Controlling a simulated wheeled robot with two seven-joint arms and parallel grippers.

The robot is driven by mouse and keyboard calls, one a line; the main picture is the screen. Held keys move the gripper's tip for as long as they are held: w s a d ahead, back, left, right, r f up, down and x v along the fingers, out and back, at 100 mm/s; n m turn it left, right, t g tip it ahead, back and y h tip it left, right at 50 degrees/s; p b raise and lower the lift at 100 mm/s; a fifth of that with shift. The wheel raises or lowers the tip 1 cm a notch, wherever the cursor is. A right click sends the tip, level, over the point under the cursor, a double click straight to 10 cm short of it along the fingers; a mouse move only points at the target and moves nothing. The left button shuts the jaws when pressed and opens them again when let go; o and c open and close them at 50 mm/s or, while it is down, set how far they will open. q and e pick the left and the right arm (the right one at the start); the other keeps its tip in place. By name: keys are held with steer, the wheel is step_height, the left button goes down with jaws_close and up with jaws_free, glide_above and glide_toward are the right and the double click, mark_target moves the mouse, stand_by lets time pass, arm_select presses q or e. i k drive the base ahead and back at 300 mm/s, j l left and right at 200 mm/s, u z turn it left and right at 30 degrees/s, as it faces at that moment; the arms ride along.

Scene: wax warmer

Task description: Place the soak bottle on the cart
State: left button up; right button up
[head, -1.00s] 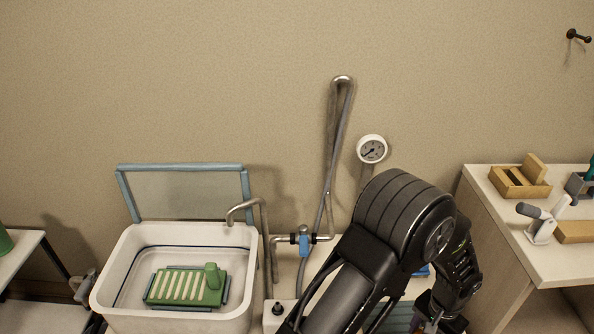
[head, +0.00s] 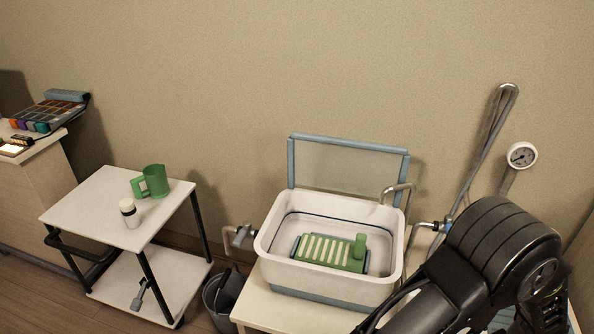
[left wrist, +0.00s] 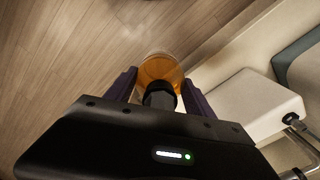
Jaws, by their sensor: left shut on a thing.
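The soak bottle, an amber bottle with a black cap (left wrist: 160,68), shows in the left wrist view. My left gripper (left wrist: 160,87) is shut on it, a finger at each side, with floor behind. The cart (head: 85,204) stands at the left of the head view, with a white top and a lower shelf on dark legs. A green mug (head: 154,181) and a white bottle with a dark band (head: 129,212) stand on its top. One of my arms fills the lower right of the head view; its gripper and the soak bottle are not visible there. My right gripper is not seen.
A white basin (head: 280,250) with a green slatted tray (head: 325,251) sits on a stand right of the cart. A grey bucket (head: 222,298) is on the floor between them. Pipes and a gauge (head: 521,155) are at the right. The cart top's front is clear.

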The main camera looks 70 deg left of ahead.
mark_target(80, 207)
steer(key=u, duration=2)
steer(key=i+j, duration=0.1)
steer(key=j, duration=1.05)
steer(key=i+j, duration=0.1)
steer(key=j, duration=2.25)
steer(key=i+j, duration=0.2)
